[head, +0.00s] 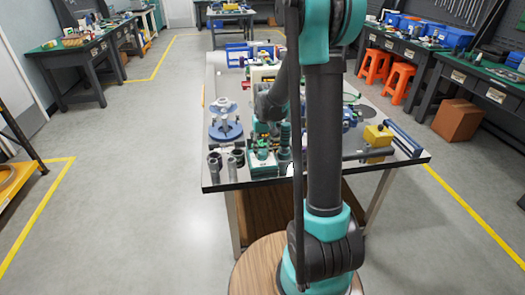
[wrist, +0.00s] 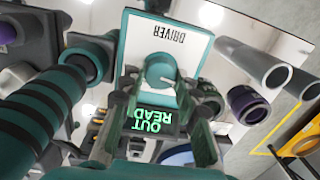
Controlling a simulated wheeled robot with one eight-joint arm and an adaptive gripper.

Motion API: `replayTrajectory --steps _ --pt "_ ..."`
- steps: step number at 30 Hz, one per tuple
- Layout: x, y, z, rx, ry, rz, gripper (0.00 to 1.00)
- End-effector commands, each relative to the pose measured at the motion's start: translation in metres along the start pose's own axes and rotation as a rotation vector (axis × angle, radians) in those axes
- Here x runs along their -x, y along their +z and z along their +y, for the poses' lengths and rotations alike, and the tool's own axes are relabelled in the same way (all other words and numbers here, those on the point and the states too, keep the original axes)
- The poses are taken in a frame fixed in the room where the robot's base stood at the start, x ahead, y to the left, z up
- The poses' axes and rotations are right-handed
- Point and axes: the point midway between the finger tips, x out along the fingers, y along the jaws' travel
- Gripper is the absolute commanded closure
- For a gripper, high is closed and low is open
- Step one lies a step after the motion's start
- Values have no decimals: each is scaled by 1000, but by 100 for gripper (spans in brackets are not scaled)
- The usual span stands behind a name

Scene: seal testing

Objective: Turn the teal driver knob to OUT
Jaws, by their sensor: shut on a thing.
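The driver box (wrist: 168,28) is a white-faced panel with a teal edge, marked DRIVER, upside down in the wrist view. My gripper (wrist: 158,98) is shut on the knob, one dark finger on each side. In the head view the driver box (head: 262,163) stands near the table's front edge, below my gripper (head: 266,138), which is partly hidden by my arm.
A blue round fixture (head: 225,130) and grey cylinders (head: 214,163) stand left of the driver box. A yellow block (head: 378,138) sits at the table's right side. A teal ribbed cylinder (wrist: 40,112) lies close on the left in the wrist view.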

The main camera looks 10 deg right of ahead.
Motion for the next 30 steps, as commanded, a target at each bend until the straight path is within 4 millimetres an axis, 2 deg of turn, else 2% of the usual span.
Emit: replayTrajectory --steps 3,4,8,20,23,30 --pt "0 0 0 0 0 1 98" --pt "0 0 0 0 0 1 65" --pt "0 0 0 0 0 0 49" --pt "6 0 0 -1 0 0 48" --pt "17 0 0 -1 0 0 48" --pt "63 1 0 -1 0 0 48"
